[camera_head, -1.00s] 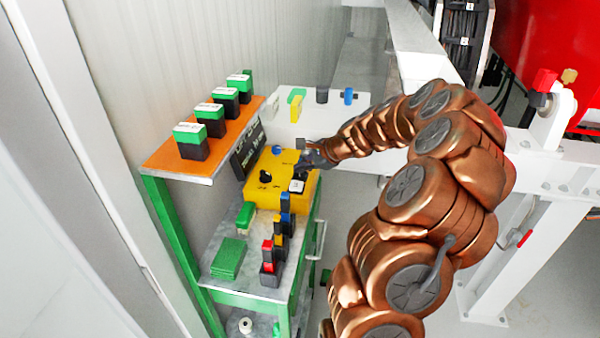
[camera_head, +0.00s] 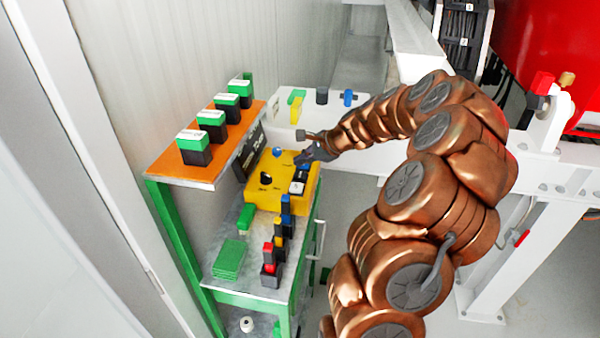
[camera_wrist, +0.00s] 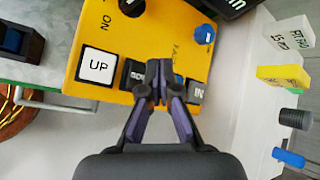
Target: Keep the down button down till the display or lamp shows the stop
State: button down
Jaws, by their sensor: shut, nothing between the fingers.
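The yellow control box (camera_head: 265,197) stands on the green-framed cart. In the wrist view its white UP button (camera_wrist: 97,65) is clear. Beside it is a dark button (camera_wrist: 134,73) whose lettering is partly covered by my fingers. My gripper (camera_wrist: 156,76) is shut and empty, its tips over the box at the right edge of that dark button. I cannot tell whether they touch or press it. A blue round part (camera_wrist: 179,81) shows behind the fingers under a partly hidden label. The black display board (camera_head: 252,150) stands behind the box; its writing is not legible.
A blue knob (camera_wrist: 205,34) and a black knob (camera_head: 266,178) are on the box. An orange shelf (camera_head: 185,172) with several green-topped blocks is at left. Coloured blocks (camera_head: 270,262) stand on the cart in front. A white beam (camera_head: 355,158) runs behind my wrist.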

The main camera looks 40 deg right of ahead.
aim_at(302, 175)
jog(key=shift+r+p, duration=0.75)
jog(key=shift+r, duration=0.9)
